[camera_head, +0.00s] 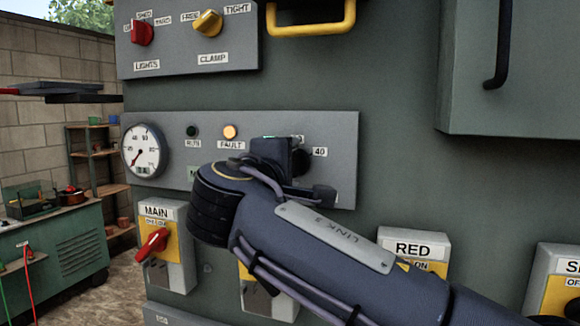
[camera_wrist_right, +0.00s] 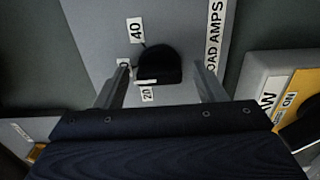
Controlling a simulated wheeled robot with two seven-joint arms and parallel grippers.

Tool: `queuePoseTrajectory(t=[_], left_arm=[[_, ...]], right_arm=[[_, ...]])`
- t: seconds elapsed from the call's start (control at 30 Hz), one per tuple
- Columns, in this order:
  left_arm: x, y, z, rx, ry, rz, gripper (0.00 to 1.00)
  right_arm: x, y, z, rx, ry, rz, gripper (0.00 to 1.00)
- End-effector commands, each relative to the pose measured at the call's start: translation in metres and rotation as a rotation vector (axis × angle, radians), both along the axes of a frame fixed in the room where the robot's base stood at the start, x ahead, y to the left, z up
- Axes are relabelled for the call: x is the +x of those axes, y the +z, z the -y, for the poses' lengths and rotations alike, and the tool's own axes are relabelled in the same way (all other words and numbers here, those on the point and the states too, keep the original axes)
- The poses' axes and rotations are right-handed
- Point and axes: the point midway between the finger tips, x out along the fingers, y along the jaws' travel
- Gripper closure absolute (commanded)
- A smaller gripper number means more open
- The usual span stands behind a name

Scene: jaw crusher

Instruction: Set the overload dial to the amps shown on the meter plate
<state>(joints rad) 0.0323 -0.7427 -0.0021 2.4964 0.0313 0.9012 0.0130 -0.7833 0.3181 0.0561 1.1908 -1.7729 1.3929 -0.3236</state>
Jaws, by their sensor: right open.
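The overload dial is a black knob (camera_wrist_right: 158,65) on a grey panel in the right wrist view, with labels 40 and 20 beside it and another label partly hidden. My right gripper (camera_wrist_right: 160,76) is open, with a finger on each side of the knob; contact cannot be told. In the head view my right gripper (camera_head: 303,168) covers most of the dial, and label 40 (camera_head: 320,152) shows. The round white meter (camera_head: 145,150) has a red needle toward lower left; its small plate (camera_head: 145,170) is unreadable. Dark bars at left may be my left gripper (camera_head: 85,92).
A lit amber fault lamp (camera_head: 230,132) and a dark lamp (camera_head: 192,131) sit left of the dial. A yellow handle (camera_head: 310,18) projects above. A green bench (camera_head: 60,245) stands at left.

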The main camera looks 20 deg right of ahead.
Motion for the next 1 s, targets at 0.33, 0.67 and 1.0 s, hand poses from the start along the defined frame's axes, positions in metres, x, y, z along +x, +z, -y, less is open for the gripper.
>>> queuePoseTrajectory(t=[0.33,0.67,1.0], left_arm=[[0.000,-0.010,0.000,0.000,0.000,0.000,0.64],[0.000,-0.013,0.000,0.000,0.000,0.000,0.64],[0.000,-0.013,0.000,0.000,0.000,0.000,0.64]], right_arm=[[-0.037,-0.001,-0.026,0.000,0.004,0.002,0.36],[-0.065,0.000,-0.044,-0.001,0.001,-0.001,0.36],[-0.065,0.000,-0.044,-0.001,0.000,-0.001,0.36]])
